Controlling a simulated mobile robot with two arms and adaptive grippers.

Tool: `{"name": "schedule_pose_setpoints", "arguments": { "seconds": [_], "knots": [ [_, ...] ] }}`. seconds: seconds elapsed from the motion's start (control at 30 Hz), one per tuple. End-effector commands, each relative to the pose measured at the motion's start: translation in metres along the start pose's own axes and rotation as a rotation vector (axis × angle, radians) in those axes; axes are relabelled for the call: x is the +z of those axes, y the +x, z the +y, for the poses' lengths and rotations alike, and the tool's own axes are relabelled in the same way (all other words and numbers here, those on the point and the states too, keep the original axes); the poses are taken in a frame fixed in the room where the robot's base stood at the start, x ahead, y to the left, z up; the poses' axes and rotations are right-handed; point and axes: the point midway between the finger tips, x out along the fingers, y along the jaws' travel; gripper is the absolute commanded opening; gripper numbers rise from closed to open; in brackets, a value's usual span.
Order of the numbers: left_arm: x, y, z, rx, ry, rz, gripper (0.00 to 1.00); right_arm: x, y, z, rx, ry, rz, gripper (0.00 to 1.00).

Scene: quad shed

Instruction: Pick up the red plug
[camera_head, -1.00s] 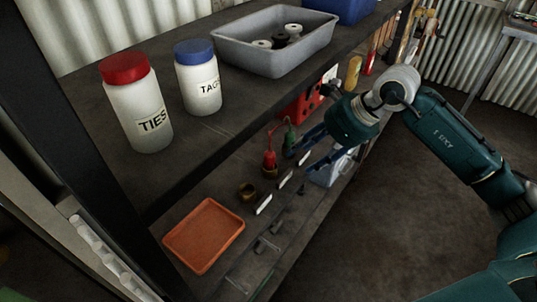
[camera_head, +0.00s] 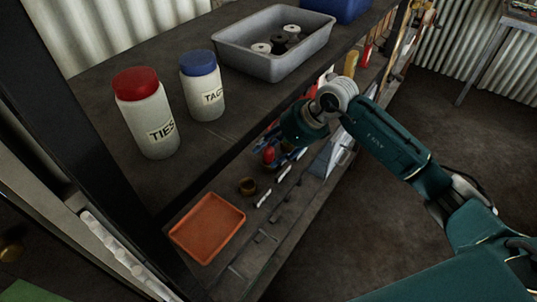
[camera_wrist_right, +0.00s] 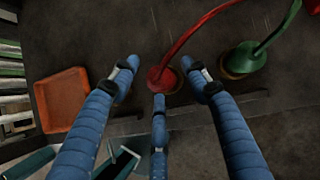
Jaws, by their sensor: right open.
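The red plug (camera_wrist_right: 164,79) with its curved red cable stands on the lower shelf, between the spread blue fingers of my right gripper (camera_wrist_right: 161,84) in the right wrist view. The fingers are open, with one on each side of the plug and a third in front. I cannot tell whether any finger touches it. In the head view the red plug (camera_head: 268,154) is partly covered by my right gripper (camera_head: 277,150). A green plug (camera_wrist_right: 244,59) with a green cable stands just right of the red one in the wrist view. My left gripper is not in view.
An orange tray (camera_head: 209,226) and a small brass ring (camera_head: 247,186) are on the lower shelf. The upper shelf above holds a red-lidded jar (camera_head: 147,122), a blue-lidded jar (camera_head: 203,92) and a grey bin (camera_head: 251,63) of spools.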

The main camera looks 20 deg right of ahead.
Motion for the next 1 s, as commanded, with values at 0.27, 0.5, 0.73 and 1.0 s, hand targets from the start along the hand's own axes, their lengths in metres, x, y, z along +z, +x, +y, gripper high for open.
{"name": "schedule_pose_setpoints", "arguments": {
  "seconds": [0.27, 0.5, 0.73, 1.0],
  "knots": [
    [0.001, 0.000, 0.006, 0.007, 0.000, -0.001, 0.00, 0.000, 0.000, 0.000, 0.000, 0.000, 0.000, 0.10],
    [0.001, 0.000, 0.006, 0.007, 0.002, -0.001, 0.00, 0.000, -0.001, 0.000, 0.000, 0.000, 0.000, 0.02],
    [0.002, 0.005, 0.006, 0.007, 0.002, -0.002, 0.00, 0.004, -0.006, -0.001, -0.002, -0.001, -0.002, 0.02],
    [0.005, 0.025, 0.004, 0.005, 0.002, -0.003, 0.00, 0.010, -0.031, -0.002, -0.004, 0.001, 0.002, 0.02]
  ]
}}
